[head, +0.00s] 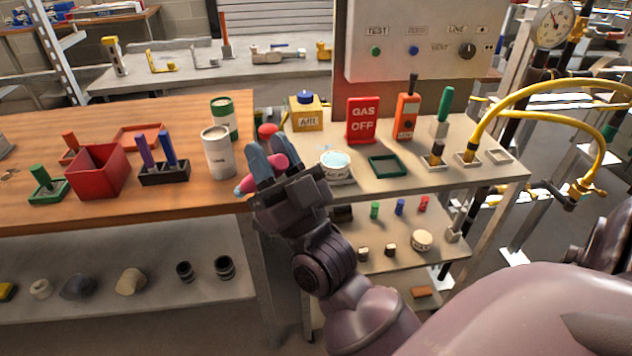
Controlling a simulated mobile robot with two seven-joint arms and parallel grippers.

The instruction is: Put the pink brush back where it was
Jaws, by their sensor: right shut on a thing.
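My right gripper (271,156) is shut on the pink brush (279,162). The brush lies crosswise between the blue-grey fingers, its lighter end showing left of them. The fingers hide part of it. The gripper is over the gap between the wooden bench and the grey cart, just left of a white tub with pale blue contents (335,166). I cannot tell from this view how high the brush is held. My left gripper is not in view.
On the bench (60,220) are a red box (97,172), a black block (164,175) with purple and blue pieces, and a white can (217,152). On the cart are an empty green square frame (387,165), a red GAS OFF sign (362,120) and an empty pale holder (498,156).

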